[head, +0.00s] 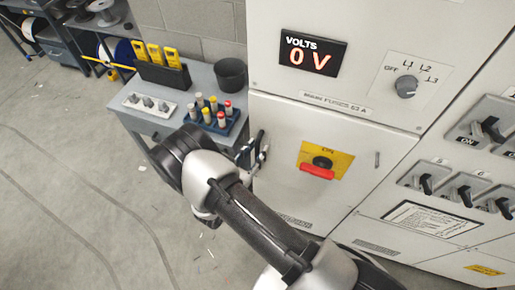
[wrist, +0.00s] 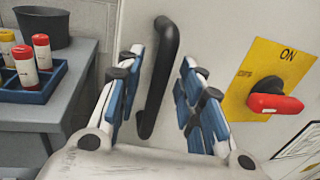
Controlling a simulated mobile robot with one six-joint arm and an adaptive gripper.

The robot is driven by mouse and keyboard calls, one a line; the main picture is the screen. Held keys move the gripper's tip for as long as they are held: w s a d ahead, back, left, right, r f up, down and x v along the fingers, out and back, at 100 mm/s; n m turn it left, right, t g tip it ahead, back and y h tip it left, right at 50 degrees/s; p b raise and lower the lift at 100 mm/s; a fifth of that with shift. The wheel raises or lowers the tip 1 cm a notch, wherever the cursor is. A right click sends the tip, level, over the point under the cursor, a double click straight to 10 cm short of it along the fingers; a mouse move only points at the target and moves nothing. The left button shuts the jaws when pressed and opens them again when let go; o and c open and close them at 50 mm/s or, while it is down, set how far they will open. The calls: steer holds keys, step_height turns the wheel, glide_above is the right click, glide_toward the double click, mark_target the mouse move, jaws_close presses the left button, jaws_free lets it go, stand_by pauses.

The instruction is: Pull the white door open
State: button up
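The white door (head: 279,181) is the lower cabinet panel with the yellow plate and red switch. It looks shut, flush with the panels around it, and it also fills the right of the wrist view (wrist: 217,45). Its black bar handle (wrist: 160,75) stands upright, slightly tilted, near the door's left edge. My gripper (wrist: 161,60) is open, with one blue-padded finger on each side of the handle. Gaps show between the handle and both fingers. In the head view my gripper (head: 252,153) is at the door's left edge, and my arm hides part of the door.
The rotary switch (wrist: 268,98) with a red handle sits right of the gripper, under "ON". A grey bench (head: 205,78) with a blue fuse tray (head: 222,127) and a dark bin (head: 230,74) stands close on the left. The floor (head: 90,170) in front of the bench is mostly clear.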

steer(key=shift+w+d, duration=0.35)
steer(key=shift+w, duration=0.2)
steer(key=shift+c, duration=0.5)
jaws_close()
